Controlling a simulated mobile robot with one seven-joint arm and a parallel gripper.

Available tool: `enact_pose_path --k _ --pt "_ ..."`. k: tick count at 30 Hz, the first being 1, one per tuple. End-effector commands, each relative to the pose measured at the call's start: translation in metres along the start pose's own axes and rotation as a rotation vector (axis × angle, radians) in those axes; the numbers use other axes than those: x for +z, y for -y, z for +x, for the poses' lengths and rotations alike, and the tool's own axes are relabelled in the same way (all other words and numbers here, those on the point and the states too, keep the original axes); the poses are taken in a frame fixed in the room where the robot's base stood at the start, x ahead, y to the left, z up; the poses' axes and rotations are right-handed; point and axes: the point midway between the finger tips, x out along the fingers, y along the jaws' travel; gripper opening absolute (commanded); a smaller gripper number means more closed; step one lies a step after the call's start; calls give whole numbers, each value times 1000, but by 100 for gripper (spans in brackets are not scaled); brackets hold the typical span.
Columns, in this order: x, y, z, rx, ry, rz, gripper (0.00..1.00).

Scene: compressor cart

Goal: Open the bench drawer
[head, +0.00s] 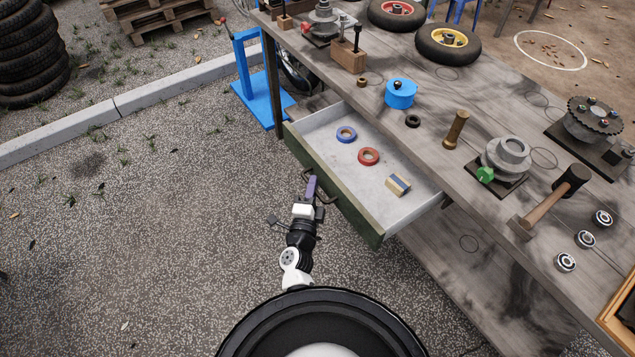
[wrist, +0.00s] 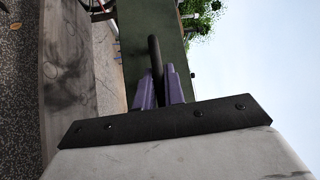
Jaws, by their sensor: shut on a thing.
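The bench drawer (head: 335,195) has a green front and a pale grey inside, and it stands pulled out from under the wooden bench. Its dark bar handle (head: 329,199) is on the green front; the handle also shows in the wrist view (wrist: 155,57). My gripper (head: 313,187) is at the drawer front, and in the wrist view its purple fingers (wrist: 161,88) are shut around the handle. In the drawer lie a blue tape roll (head: 346,134), a red tape roll (head: 368,156) and a small blue and yellow block (head: 398,185).
The bench top (head: 440,100) holds a mallet (head: 550,205), a blue round container (head: 400,94), wheels (head: 447,44) and several bearings. A blue stand (head: 258,85) is beyond the drawer's far end. The paved ground (head: 180,220) left of the drawer is clear.

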Motion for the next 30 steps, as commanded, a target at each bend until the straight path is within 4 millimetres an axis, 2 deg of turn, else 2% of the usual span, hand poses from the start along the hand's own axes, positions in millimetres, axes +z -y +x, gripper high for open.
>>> enact_pose_path --k 17,18,22,30 --pt "6 2 -4 -2 5 1 0" --pt "6 2 -4 -2 5 1 13" --pt "6 2 -4 -1 4 0 30" --pt "5 1 -4 -1 2 0 32"
